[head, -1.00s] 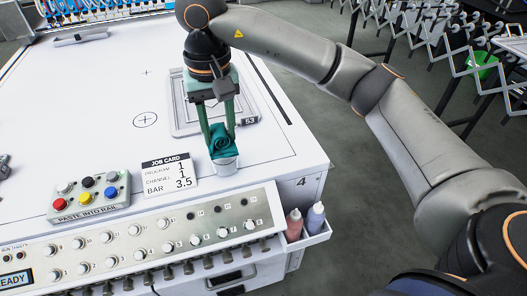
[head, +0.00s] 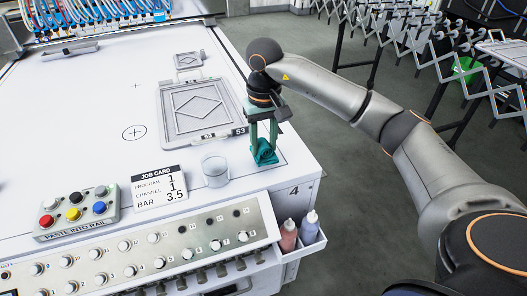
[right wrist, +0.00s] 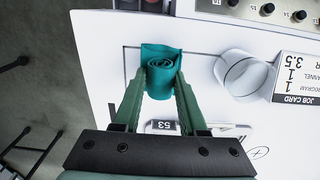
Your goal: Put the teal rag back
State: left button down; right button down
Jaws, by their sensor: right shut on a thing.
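The rolled teal rag (head: 264,152) is between the fingers of my right gripper (head: 264,138), near the right edge of the white table (head: 90,130). In the right wrist view the rag (right wrist: 160,75) shows as a spiral roll between the green fingertips (right wrist: 160,88), over a thin black line marked on the table. I cannot tell whether the rag touches the table. A clear cup (head: 215,170) stands upright to the left of the rag, apart from it; it also shows in the right wrist view (right wrist: 243,75). My left gripper is in neither view.
A grey framed plate (head: 200,112) tagged 53 lies behind the cup. The job card (head: 160,188) stands left of the cup, with a button box (head: 77,212) further left. Two bottles (head: 300,232) sit in a side holder below the table's front right corner.

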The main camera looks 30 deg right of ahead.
aim_at(264, 153)
jog(key=shift+f, duration=1.7)
jog(key=shift+c, duration=2.3)
grip_release()
jog(key=shift+r, duration=0.1)
notch_tip(264, 153, up, 12)
jog(key=shift+r+p, duration=0.15)
jog(key=shift+p, duration=0.45)
